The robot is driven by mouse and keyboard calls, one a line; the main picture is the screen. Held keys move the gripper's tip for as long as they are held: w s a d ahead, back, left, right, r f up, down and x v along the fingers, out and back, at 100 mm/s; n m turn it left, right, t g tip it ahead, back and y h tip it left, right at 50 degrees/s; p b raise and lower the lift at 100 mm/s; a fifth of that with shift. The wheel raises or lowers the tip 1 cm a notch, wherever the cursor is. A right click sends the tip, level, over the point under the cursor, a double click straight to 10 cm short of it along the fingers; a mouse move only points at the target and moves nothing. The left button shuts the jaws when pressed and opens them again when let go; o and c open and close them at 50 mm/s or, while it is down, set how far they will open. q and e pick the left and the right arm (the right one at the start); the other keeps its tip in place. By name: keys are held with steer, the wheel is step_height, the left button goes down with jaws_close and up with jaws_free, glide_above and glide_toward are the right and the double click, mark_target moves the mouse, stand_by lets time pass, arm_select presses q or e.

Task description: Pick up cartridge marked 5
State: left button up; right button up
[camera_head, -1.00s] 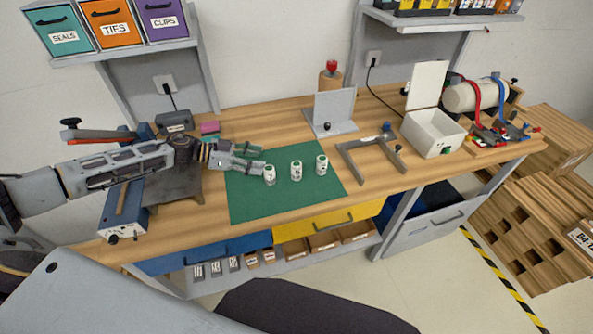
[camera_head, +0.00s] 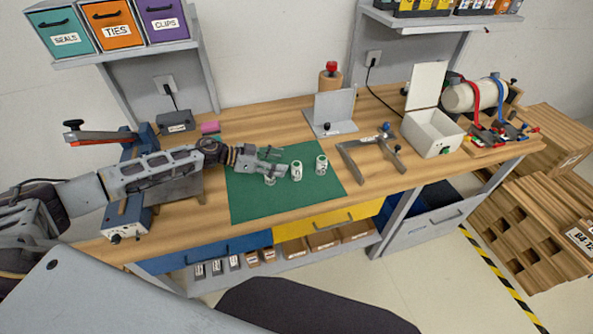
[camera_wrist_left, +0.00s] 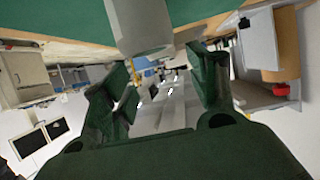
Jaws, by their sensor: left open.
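The left cartridge (camera_head: 270,181) is partly covered by my left gripper (camera_head: 279,161). The middle cartridge (camera_head: 297,172) is just right of the fingertips, and the right cartridge (camera_head: 321,165) stands farther right. Their numbers are too small to read surely. My left gripper is open and empty, low over the mat. In the left wrist view its fingers (camera_wrist_left: 163,75) are spread apart, and a pale cartridge (camera_wrist_left: 140,25) shows close at the top. My right gripper is out of view.
A grey angled plate (camera_head: 334,112) stands behind the mat. A blue press-like tool (camera_head: 130,217) stands left, near my left arm. The mat's front is clear.

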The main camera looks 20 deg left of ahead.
mark_target(293, 164)
arm_select(q)
steer(key=shift+d+f, duration=0.1)
steer(key=shift+d, duration=0.05)
stand_by(0.3)
steer(key=shift+f+p+x, duration=0.2)
steer(key=shift+p+x, duration=0.25)
steer(key=shift+x, duration=2.05)
steer(key=shift+w, duration=0.1)
steer(key=c, duration=1.1)
steer(key=shift+r, duration=0.15)
steer(key=shift+c, duration=0.2)
step_height(293, 164, up, 10)
